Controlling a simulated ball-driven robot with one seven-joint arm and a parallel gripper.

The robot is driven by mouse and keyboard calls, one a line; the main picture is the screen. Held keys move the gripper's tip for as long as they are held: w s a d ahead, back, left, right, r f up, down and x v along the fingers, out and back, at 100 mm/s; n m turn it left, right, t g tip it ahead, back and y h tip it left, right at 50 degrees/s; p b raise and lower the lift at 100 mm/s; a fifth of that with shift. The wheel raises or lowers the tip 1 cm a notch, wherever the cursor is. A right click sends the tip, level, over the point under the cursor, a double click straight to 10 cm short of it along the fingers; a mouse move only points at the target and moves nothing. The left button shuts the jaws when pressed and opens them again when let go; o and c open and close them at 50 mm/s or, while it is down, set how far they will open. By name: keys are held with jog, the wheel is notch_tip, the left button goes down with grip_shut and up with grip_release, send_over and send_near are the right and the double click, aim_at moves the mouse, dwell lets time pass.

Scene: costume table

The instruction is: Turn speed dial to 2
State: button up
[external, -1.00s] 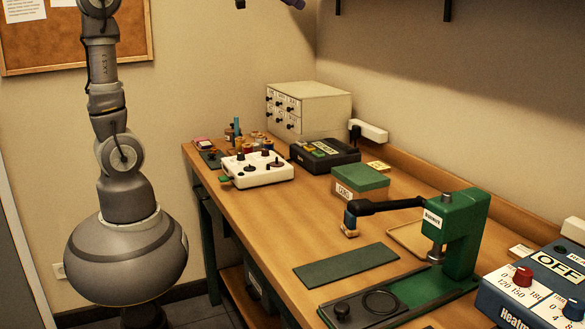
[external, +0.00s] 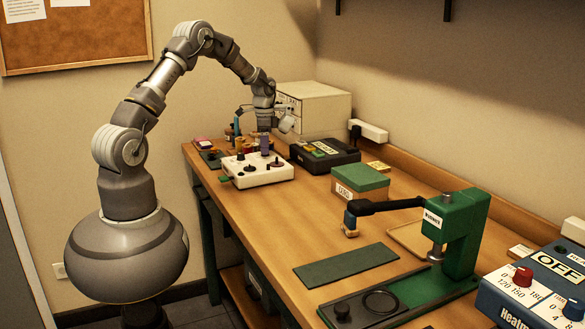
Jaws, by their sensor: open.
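My gripper (external: 265,144) hangs pointing down over the back part of a white control box (external: 263,178) on the left half of the table, with purplish fingers. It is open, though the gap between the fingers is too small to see. The white box carries several dark knobs on its top, including a front-left one (external: 250,169) and a right one (external: 276,161). Part of its back is hidden by the fingers. No dial marked for speed can be read, and I cannot tell whether the fingers touch a knob.
Spools (external: 236,143) stand behind the white box. A dark box with coloured buttons (external: 325,154), a green-lidded box (external: 360,181) and a green press (external: 465,230) stand to the right. A blue unit with a red knob (external: 523,276) is at the right front. The green mat (external: 345,265) is bare.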

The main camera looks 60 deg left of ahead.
jog(key=shift+f, duration=0.55)
grip_shut()
jog(key=shift+r, duration=0.1)
